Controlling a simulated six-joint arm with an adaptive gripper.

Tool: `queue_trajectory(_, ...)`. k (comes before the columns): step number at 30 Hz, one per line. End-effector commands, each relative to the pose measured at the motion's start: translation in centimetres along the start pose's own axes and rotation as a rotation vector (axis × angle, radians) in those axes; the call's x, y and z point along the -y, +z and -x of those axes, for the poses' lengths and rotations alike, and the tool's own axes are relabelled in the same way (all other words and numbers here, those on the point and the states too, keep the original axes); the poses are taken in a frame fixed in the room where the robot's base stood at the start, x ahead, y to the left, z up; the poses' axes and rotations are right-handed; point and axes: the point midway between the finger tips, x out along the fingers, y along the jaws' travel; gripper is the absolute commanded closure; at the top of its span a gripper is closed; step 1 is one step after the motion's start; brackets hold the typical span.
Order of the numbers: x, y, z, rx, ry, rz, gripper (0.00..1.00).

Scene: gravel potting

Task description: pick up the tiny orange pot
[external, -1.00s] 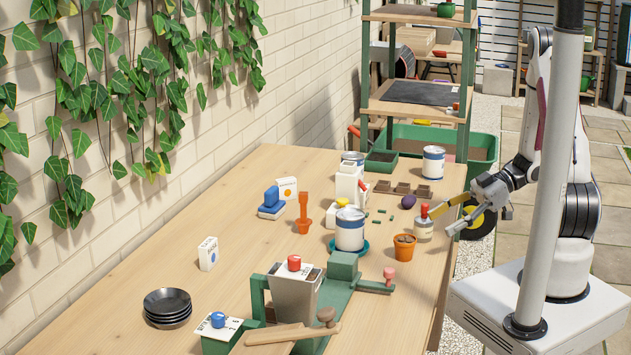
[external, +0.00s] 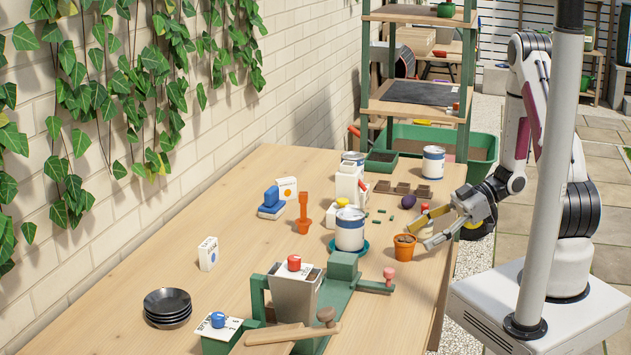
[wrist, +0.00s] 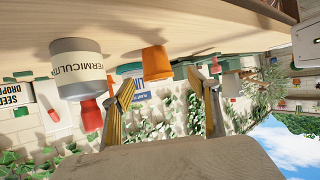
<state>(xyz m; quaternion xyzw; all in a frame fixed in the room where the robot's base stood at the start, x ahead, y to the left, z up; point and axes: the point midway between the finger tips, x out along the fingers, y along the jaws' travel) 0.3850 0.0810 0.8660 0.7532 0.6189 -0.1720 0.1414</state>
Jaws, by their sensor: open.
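The tiny orange pot (external: 404,250) stands upright near the table's right edge, with dark brown fill at its top. In the wrist view the orange pot (wrist: 156,64) appears just beyond and between my fingertips. My gripper (external: 419,232) is open, its two fingers spread, beside the pot on its right. In the wrist view my gripper (wrist: 163,82) shows both fingers apart with nothing between them. The pot appears still clear of the fingers, though the exact gap is hard to tell.
A vermiculite container (wrist: 76,72) with a red stopper stands close to one finger. A white paint-style can (external: 349,232) stands left of the pot. A green bench tool with a pink knob (external: 389,272) lies in front.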

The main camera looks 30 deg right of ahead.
Motion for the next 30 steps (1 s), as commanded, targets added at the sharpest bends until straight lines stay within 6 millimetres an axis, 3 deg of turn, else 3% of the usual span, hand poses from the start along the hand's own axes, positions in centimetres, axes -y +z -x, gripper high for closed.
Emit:
queue_trajectory(17,0.0,0.0,-0.8,0.001,0.0,0.0,0.4)
queue_trajectory(30,-0.4,0.0,-4.3,0.001,-0.002,-0.001,0.4)
